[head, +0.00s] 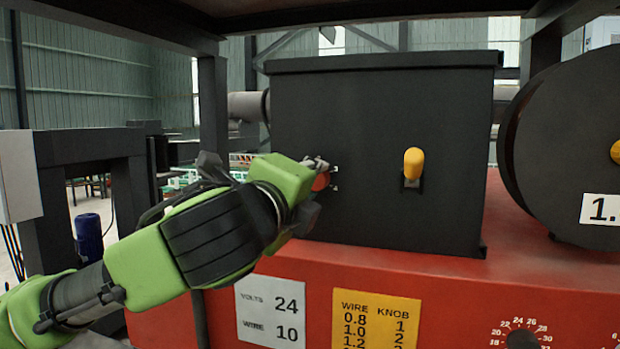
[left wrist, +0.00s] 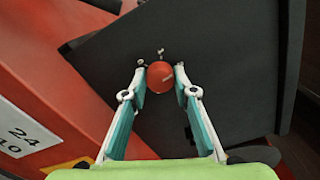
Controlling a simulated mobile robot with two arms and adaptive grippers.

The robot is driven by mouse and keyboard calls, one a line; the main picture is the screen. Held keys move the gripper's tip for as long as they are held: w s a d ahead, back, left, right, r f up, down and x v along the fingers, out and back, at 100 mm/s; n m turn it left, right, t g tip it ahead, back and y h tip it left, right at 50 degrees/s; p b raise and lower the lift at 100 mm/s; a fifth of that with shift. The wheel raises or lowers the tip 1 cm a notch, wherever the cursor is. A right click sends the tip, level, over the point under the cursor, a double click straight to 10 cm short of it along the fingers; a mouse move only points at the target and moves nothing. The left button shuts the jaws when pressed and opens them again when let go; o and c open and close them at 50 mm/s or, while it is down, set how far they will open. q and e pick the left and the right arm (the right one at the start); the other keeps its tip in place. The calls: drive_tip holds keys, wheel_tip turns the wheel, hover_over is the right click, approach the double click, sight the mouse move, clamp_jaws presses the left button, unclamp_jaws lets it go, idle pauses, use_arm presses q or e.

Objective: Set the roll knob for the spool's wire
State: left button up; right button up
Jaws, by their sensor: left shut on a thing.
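The red round knob (left wrist: 161,77) sits on the front of the dark box (head: 380,210). In the head view the knob (head: 321,181) shows at the end of my left arm, partly covered by it. My left gripper (left wrist: 160,82) is shut on the red knob, one finger on each side. The spool (head: 570,150) stands at the right with a white label that reads "1." before it is cut off by the picture edge. A yellow chart (head: 375,322) headed WIRE and KNOB pairs 0.8 with 1 and 1.0 with 2. My right gripper is not in view.
A yellow lever (head: 413,165) sticks out of the box right of the knob. A white plate (head: 270,310) reads VOLTS 24 and WIRE 10. A black dial (head: 522,339) with a number scale is at the lower right on the red housing (head: 460,290).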

use_arm(q)
drive_tip(key=shift+f+m, duration=0.1)
drive_tip(key=shift+m, duration=0.5)
drive_tip(key=shift+d+f, duration=0.1)
drive_tip(key=o, duration=1.1)
drive_tip(key=shift+s, duration=0.1)
drive_tip(key=v, duration=1.2)
